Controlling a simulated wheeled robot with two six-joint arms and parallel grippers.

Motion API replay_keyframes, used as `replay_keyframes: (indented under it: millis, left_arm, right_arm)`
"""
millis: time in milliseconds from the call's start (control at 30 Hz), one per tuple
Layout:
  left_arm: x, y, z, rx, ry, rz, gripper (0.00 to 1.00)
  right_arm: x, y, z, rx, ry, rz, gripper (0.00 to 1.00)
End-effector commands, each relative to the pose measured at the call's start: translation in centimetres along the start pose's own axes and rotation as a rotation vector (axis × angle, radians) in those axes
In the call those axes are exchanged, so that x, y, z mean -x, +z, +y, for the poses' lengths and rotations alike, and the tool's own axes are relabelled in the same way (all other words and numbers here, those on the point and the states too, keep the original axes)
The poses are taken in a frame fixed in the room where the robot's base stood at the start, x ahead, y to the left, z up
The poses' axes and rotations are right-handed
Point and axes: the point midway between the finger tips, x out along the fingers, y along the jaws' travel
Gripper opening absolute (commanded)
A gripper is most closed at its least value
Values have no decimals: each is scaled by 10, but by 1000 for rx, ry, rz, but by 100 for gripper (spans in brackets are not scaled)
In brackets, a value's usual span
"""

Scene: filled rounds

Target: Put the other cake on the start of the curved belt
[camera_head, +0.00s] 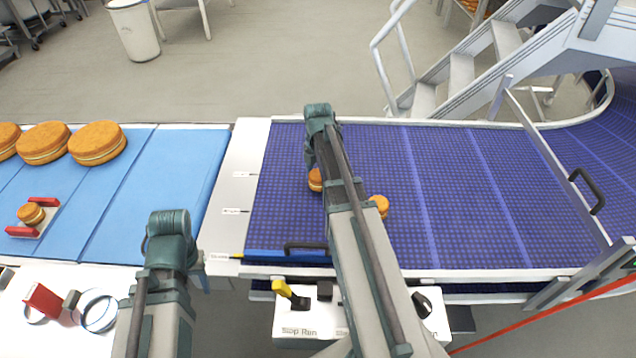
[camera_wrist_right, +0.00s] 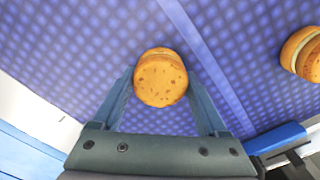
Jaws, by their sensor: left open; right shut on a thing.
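One small round cake (camera_head: 316,180) is between the fingers of my right gripper (camera_wrist_right: 160,105), over the left end of the purple belt (camera_head: 480,165). The gripper is shut on it; whether the cake touches the belt I cannot tell. The cake shows clearly in the right wrist view (camera_wrist_right: 160,78). A second small cake (camera_head: 379,206) sits on the belt to its right and nearer, partly hidden by my right arm, also in the right wrist view (camera_wrist_right: 303,54). My left gripper (camera_head: 200,272) is open near the blue belt's front right corner, its fingers mostly hidden.
Several large cakes (camera_head: 97,143) stand on the light blue belt (camera_head: 170,170). A small cake (camera_head: 31,213) sits between red bars there. A control box (camera_head: 300,325) with a yellow lever is at the front. A railing (camera_head: 560,165) crosses the purple belt; its middle is clear.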

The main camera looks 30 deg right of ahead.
Motion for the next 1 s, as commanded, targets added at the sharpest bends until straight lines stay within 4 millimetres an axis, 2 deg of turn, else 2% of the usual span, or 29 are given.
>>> replay_keyframes:
  millis: [400, 433, 533, 567, 867, 1000]
  left_arm:
    - [-6, 0, 1, 0, 0, 0, 50]
    - [-5, 0, 0, 0, 0, 0, 50]
    - [-4, 0, 0, 0, 0, 0, 50]
    - [-4, 0, 0, 0, 0, 0, 50]
    - [-3, 0, 0, 0, 0, 0, 50]
    - [4, 0, 0, 0, 0, 0, 50]
  right_arm:
    - [-6, 0, 0, 0, 0, 0, 52]
    - [-5, 0, 0, 0, 0, 0, 80]
    - [-4, 0, 0, 0, 0, 0, 98]
    - [-4, 0, 0, 0, 0, 0, 100]
    - [-3, 0, 0, 0, 0, 0, 100]
    - [4, 0, 0, 0, 0, 0, 100]
